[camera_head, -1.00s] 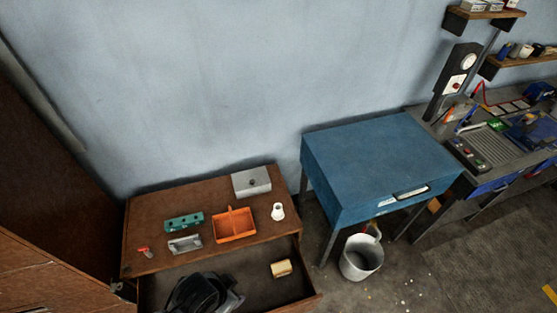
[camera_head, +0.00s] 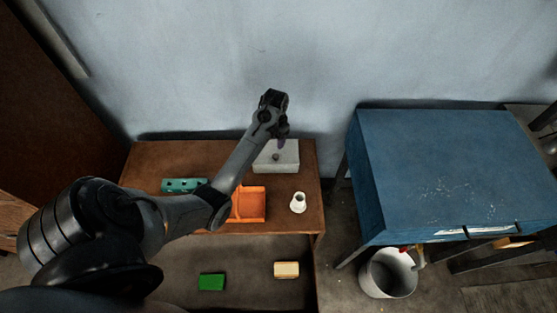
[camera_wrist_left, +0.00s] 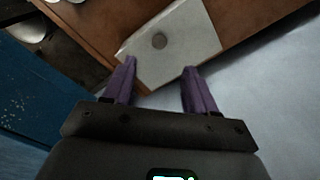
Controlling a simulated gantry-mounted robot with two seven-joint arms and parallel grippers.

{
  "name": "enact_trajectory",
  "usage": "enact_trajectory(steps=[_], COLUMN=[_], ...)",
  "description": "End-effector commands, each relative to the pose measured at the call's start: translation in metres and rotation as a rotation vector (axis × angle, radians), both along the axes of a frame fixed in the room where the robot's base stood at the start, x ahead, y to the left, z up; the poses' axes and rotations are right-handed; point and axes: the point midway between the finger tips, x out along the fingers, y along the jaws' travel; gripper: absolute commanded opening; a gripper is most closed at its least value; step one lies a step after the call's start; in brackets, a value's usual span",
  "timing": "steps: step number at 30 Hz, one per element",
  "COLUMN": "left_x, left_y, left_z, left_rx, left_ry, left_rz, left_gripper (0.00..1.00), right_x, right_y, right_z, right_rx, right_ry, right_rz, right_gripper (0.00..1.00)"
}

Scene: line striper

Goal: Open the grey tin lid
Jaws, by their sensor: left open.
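The grey tin (camera_head: 284,157) sits at the back right of the brown cabinet top, with its lid on. I cannot tell whether the fingers touch the tin. My right gripper is not in view.
An orange caddy (camera_head: 250,204), a white bottle-like piece (camera_head: 298,202) and a green block with holes (camera_head: 180,185) stand on the cabinet (camera_head: 150,155). The open drawer below holds a green block (camera_head: 211,282) and a cream block (camera_head: 286,269). A blue desk (camera_head: 440,170) and bucket (camera_head: 388,273) stand right.

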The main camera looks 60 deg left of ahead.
Motion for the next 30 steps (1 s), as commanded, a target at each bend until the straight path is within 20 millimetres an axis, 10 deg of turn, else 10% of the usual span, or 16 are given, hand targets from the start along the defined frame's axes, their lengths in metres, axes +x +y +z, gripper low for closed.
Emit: enact_trajectory(steps=[30], left_x=[0.008], left_y=[0.009], left_z=[-0.116], left_rx=[-0.055], left_ry=[0.001], left_rz=[0.024], left_gripper=[0.57], right_x=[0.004], right_y=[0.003], right_z=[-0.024], right_rx=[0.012], right_ry=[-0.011], right_rz=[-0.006], right_gripper=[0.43])
